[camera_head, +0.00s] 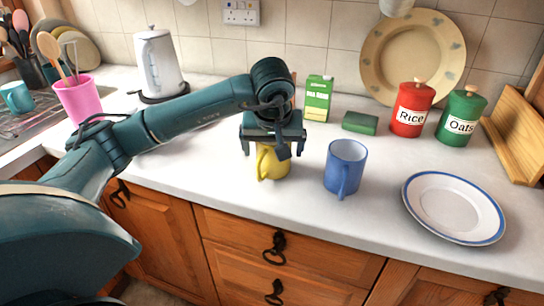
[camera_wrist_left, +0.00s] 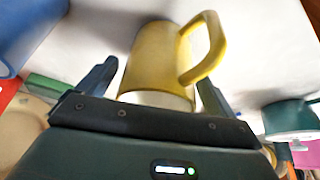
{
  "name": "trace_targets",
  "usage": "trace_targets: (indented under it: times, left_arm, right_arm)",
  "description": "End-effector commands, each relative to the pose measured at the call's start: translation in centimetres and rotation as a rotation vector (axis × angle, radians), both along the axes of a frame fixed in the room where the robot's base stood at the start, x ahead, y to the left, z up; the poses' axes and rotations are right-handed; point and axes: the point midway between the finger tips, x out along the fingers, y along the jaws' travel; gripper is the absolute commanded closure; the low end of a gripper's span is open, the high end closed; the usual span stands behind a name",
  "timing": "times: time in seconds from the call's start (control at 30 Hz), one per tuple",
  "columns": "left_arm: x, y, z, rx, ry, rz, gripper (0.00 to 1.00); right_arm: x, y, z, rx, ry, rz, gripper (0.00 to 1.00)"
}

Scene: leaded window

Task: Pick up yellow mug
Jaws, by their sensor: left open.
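The yellow mug (camera_head: 272,165) stands on the white counter beneath my left gripper (camera_head: 274,144), its upper part partly hidden by the gripper. Its handle faces the front of the counter. In the left wrist view the yellow mug (camera_wrist_left: 157,58) lies between the two fingers of my left gripper (camera_wrist_left: 157,78), which are apart on either side of it. Whether either finger touches the mug cannot be told. My right gripper is not in view.
A blue mug (camera_head: 346,166) stands close on the right, and a blue-rimmed plate (camera_head: 454,207) lies farther right. Behind are a green carton (camera_head: 318,98), a green block (camera_head: 360,122), a red rice canister (camera_head: 411,109) and a green oats canister (camera_head: 460,117). The kettle (camera_head: 158,63) stands back left.

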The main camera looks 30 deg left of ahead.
Motion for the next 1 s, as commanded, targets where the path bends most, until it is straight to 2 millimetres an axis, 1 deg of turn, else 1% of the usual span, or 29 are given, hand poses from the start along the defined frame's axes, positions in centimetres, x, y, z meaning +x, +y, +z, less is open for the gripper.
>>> trace_targets:
  times: [0.03,0.13,0.37,1.0]
  left_arm:
    - [0.18,0.05,-0.68,-0.002,0.003,0.000,0.08]
    - [0.45,0.19,-1.32,-0.001,0.001,-0.001,0.08]
    - [0.52,0.21,-1.44,-0.001,-0.001,-0.002,0.08]
    - [0.50,0.20,-1.39,-0.001,-0.001,-0.002,0.59]
  right_arm:
    - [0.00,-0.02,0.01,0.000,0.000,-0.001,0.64]
    - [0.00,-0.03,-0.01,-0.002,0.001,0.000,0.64]
    - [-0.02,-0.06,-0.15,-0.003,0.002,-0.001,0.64]
    - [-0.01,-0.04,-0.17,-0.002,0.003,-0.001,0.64]
